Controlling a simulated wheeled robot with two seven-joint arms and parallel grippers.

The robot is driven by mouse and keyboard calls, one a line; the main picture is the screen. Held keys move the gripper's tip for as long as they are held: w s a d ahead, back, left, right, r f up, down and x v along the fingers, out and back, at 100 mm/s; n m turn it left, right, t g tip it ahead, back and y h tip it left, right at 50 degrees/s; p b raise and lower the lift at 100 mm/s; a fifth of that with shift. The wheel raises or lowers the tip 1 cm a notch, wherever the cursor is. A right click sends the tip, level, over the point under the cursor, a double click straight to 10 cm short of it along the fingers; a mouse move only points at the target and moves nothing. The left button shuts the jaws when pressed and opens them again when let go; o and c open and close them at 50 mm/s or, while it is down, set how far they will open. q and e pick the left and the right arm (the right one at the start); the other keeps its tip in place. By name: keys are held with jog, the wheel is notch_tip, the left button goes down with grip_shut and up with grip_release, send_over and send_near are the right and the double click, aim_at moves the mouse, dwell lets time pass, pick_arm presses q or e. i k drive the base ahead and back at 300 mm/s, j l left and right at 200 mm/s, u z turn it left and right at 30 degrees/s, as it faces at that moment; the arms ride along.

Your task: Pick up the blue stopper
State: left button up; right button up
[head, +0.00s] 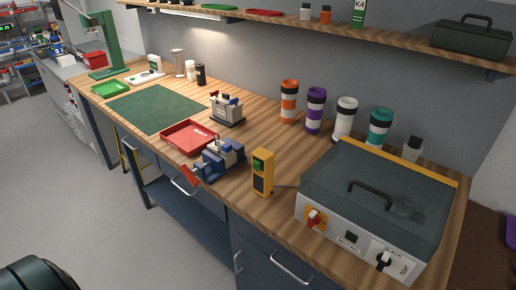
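I cannot make out a separate blue stopper in the head view. The clearest blue thing is a blue and grey vise-like device (220,160) at the front edge of the wooden bench. Small blue details also show around the grey fixture (227,110) behind it, too small to tell apart. Neither of my grippers is in view.
A red tray (176,139) lies left of the vise, beside a green mat (150,109). A yellow control box (262,174) and a big grey lidded machine (330,212) stand to the right. Banded containers (316,112) line the back under a shelf (400,33).

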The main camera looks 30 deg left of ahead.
aim_at(227, 147)
jog(key=j+z, duration=0.35)
jog(key=z, duration=0.15)
jog(key=j+z, duration=0.3)
jog(key=z, duration=0.2)
jog(key=k+j+z, duration=0.25)
jog(key=j, duration=0.3)
jog(key=k+j+z, duration=0.25)
jog(key=j, duration=0.25)
jog(key=k+j+z, duration=0.25)
jog(key=k+j, duration=0.6)
jog(key=j, duration=0.15)
jog(key=k+j+z, duration=0.1)
jog(key=k+j, duration=0.45)
jog(key=j, duration=0.25)
jog(key=k+j, duration=0.6)
jog(key=j+z, duration=0.05)
jog(key=j, duration=0.05)
